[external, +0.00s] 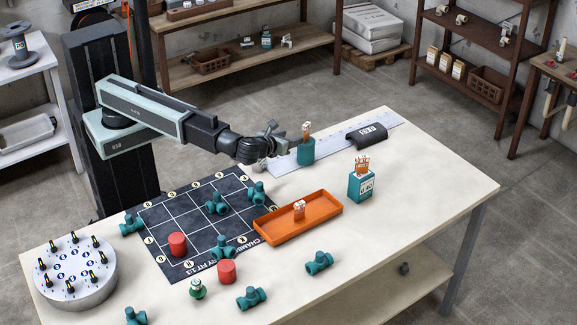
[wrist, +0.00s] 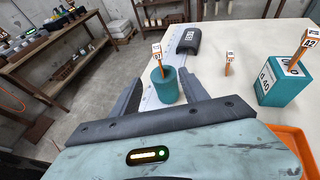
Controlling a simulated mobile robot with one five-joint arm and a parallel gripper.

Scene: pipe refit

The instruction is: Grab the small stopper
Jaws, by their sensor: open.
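My gripper (external: 274,145) is open and empty above the far left part of the table. Its two fingers spread either side of a teal cylinder (wrist: 164,88) in the wrist view, and whether they are level with it is unclear. This cylinder (external: 306,152) stands upright just right of the gripper in the external view, with a tagged orange stick (wrist: 157,58) in its top. Two short red cylinders stand near the front, one on the dark grid mat (external: 178,244) and one at its edge (external: 227,271). I cannot tell which thing is the small stopper.
An orange tray (external: 337,222) holds a tagged piece (external: 299,209). A teal box (external: 361,187) with tagged sticks stands to its right. A black curved block (external: 367,136) lies behind on a white ruled strip. Several teal pipe fittings and a round pegged stand (external: 75,292) occupy the front left.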

